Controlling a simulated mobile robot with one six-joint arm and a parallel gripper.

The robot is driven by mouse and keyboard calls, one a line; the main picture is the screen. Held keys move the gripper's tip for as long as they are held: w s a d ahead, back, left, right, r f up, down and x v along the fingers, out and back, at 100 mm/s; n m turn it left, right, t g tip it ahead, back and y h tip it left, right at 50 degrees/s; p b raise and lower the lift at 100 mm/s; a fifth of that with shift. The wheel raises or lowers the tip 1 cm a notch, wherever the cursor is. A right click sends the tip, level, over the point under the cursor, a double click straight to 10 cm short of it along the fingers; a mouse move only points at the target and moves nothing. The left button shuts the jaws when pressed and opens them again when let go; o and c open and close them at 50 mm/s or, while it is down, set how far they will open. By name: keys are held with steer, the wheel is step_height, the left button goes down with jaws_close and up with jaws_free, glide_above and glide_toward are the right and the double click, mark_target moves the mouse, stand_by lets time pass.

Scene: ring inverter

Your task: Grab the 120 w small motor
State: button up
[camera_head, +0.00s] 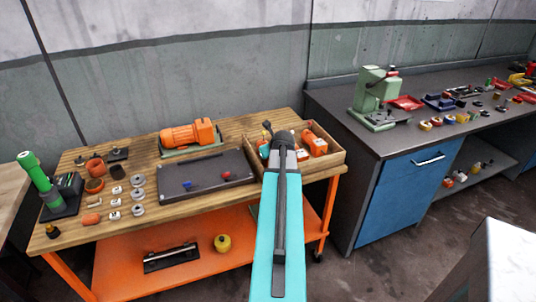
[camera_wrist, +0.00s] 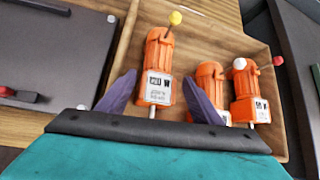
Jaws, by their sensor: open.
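Three small orange motors with white labels lie in a wooden tray (camera_wrist: 215,38). In the wrist view the left motor (camera_wrist: 158,60) has a yellow knob, the middle motor (camera_wrist: 207,82) carries a white ball, and the right motor (camera_wrist: 247,95) has a red knob beside it. The label print is too small to read surely. My gripper (camera_wrist: 159,78) is open, its two purple-grey fingers on either side of the left motor's lower part. I cannot tell whether they touch it. In the head view my gripper (camera_head: 283,142) is over the tray (camera_head: 335,160) and hides part of its contents.
A dark mat (camera_head: 205,182) with small parts lies left of the tray on the wooden bench. A larger orange motor (camera_head: 188,134) stands behind it. Rings and a green tool (camera_head: 38,172) are at far left. A blue cabinet (camera_head: 405,195) stands right.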

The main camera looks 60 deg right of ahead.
steer(key=shift+p+x, duration=0.55)
steer(key=shift+x, duration=1.7)
steer(key=shift+a+f, duration=0.1)
steer(key=shift+a, duration=0.05)
jaws_close()
